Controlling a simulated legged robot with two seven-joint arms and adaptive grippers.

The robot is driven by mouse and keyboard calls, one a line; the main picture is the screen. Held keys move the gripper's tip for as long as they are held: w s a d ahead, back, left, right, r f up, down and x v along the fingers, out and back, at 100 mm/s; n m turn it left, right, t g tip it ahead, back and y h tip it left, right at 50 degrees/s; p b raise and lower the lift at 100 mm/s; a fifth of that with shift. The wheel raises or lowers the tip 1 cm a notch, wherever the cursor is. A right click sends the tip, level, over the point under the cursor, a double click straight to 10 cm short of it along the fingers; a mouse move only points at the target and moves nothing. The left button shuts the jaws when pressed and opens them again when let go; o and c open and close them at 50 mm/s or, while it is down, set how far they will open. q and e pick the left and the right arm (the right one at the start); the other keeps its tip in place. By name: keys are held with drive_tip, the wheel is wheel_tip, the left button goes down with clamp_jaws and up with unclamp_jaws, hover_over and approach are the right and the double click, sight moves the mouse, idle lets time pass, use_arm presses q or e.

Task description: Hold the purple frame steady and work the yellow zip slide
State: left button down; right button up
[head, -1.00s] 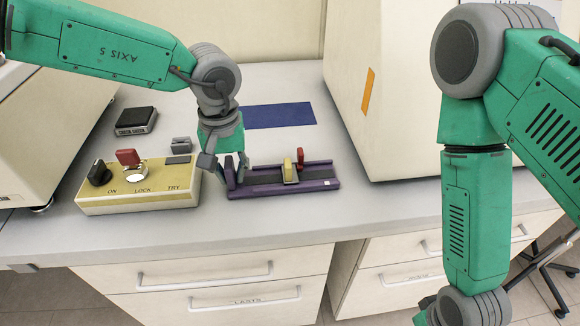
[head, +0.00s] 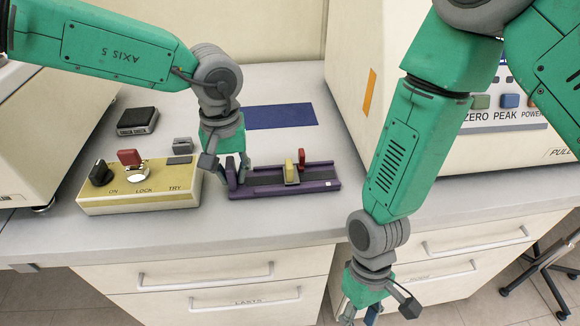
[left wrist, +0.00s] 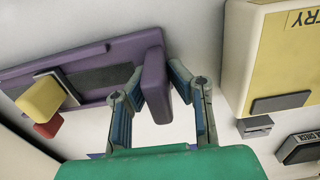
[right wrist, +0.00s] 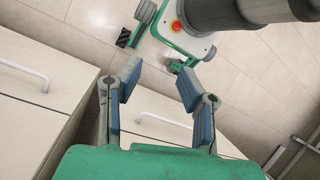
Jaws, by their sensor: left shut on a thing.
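The purple frame (head: 322,185) lies on the bench in the head view, with a dark track along it. The yellow zip slide (head: 290,171) stands upright on the track, right of the middle, beside a red tab (head: 302,158). My left gripper (head: 232,172) is shut on the raised purple block at the frame's left end. The left wrist view shows its fingers on both sides of that purple block (left wrist: 155,77), with the yellow slide (left wrist: 41,98) farther left. My right gripper (head: 376,308) is open and empty, low in front of the drawers; its spread fingers show in the right wrist view (right wrist: 160,95).
A yellow switch box (head: 140,198) stands left of the frame. A black block (head: 137,121) and a blue mat (head: 280,116) lie behind. A large cream machine (head: 350,70) stands at the right.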

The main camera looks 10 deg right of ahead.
sight(290, 163)
drive_tip(key=w+a+r+n+g+h, duration=0.1)
drive_tip(key=w+a+r, duration=0.15)
drive_tip(key=r, duration=0.25)
drive_tip(key=w+a+r+n+g+h, duration=0.1)
drive_tip(key=a+r, duration=0.2)
drive_tip(key=r, duration=0.3)
drive_tip(key=w+a+r+m+t, duration=0.1)
drive_tip(key=w+r, duration=0.2)
drive_tip(key=w, duration=0.1)
drive_tip(key=w+a+r+m+t, duration=0.1)
drive_tip(key=w+r, duration=0.3)
drive_tip(key=w, duration=0.1)
drive_tip(key=w+a+r+m+t, duration=0.1)
drive_tip(key=w+r, duration=0.2)
drive_tip(key=w, duration=0.1)
drive_tip(key=shift+w+a+r+t+y, duration=0.25)
drive_tip(key=shift+w+a+t+y, duration=0.05)
drive_tip(key=shift+t, duration=0.1)
drive_tip(key=w+r+m+t, duration=0.1)
drive_tip(key=w+r, duration=0.1)
drive_tip(key=w+r+m+t, duration=0.1)
drive_tip(key=w+r, duration=0.1)
drive_tip(key=r, duration=0.1)
drive_tip(key=w+a+r+t, duration=0.1)
drive_tip(key=w+r, duration=0.1)
drive_tip(key=shift+w+r+m+y, duration=0.3)
drive_tip(key=shift+w+r+m, duration=0.1)
wheel_tip(290, 163, down, 12)
drive_tip(key=shift+r, duration=0.1)
